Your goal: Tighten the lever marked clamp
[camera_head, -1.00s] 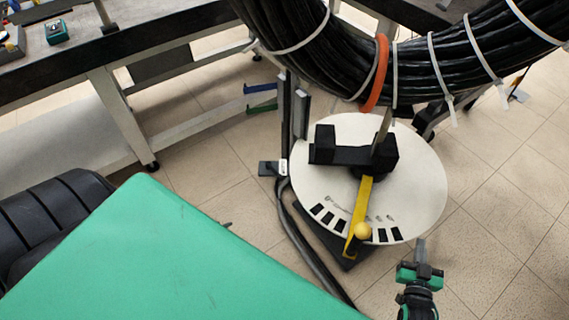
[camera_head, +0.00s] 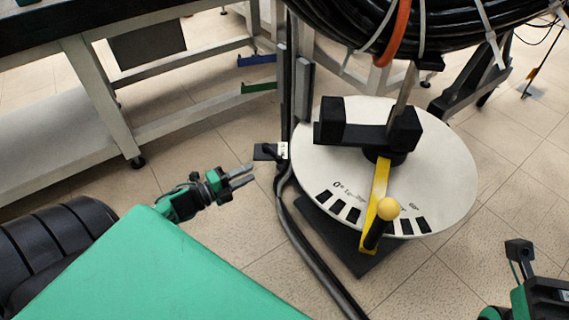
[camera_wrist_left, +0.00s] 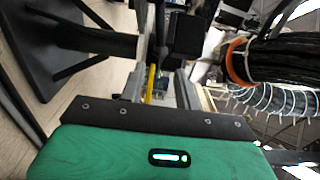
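A small black lever block (camera_head: 266,152) with a white label (camera_head: 283,150) sits at the left edge of the white disc (camera_head: 440,170); the label is too small to read. My left gripper (camera_head: 240,177) is just left of and nearer than that block, empty, its two grey fingers apart. Its fingers also show in the left wrist view (camera_wrist_left: 158,88), with a gap between them. My right gripper (camera_head: 520,250) is at the lower right, partly out of frame; its finger gap is not clear. A yellow arm (camera_head: 378,190) with a yellow ball knob (camera_head: 388,208) lies over the disc's marked scale.
A thick black cable coil (camera_head: 460,25) with white ties and an orange band (camera_head: 397,30) hangs above the disc. A grey workbench frame (camera_head: 95,95) stands at the back left. Black cables (camera_head: 310,250) run along the floor.

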